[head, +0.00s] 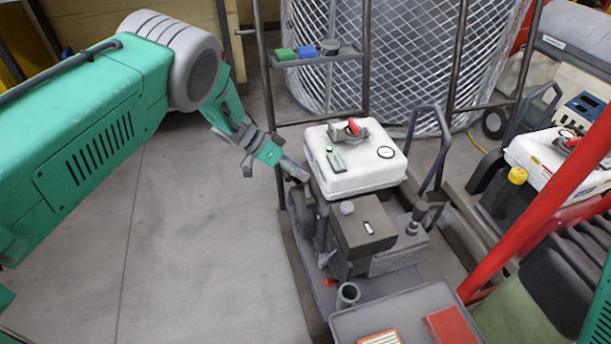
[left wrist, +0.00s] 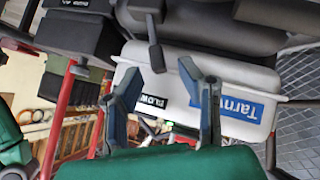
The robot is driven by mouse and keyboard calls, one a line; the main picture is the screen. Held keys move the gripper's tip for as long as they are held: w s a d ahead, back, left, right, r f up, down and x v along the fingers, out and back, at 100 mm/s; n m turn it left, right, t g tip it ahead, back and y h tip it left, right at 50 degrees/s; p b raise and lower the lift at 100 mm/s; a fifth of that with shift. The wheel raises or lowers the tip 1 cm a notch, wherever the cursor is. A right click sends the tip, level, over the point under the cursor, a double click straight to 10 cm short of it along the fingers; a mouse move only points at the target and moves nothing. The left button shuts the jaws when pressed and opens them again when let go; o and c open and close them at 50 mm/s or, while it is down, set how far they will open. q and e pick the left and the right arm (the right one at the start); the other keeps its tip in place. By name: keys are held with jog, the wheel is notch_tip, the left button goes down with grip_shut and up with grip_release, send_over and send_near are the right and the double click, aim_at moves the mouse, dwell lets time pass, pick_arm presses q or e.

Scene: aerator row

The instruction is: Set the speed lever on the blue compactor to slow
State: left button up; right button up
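The nearest machine has a white tank (head: 352,158) and a dark grey engine block (head: 362,230) in the head view. It looks white and grey rather than blue. In the left wrist view its white side (left wrist: 180,72) carries a blue label (left wrist: 241,107) and a small black label (left wrist: 153,101) that seems to read SLOW. A dark lever (left wrist: 156,52) hangs down in that view between my left fingertips, with gaps on both sides. My left gripper (head: 285,165) is at the tank's left side, and its fingers are open in the left wrist view (left wrist: 160,72). My right gripper is not in view.
A rack post (head: 268,90) stands just behind my left gripper, with a small shelf (head: 318,58). A similar white-topped machine (head: 545,155) and a red bar (head: 530,205) are at the right. The floor (head: 200,250) at the left is clear.

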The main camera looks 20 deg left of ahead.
pick_arm(q)
jog(key=v, duration=0.9)
jog(key=shift+a+r, duration=0.2)
jog(key=shift+a, duration=0.1)
jog(key=shift+s, duration=0.1)
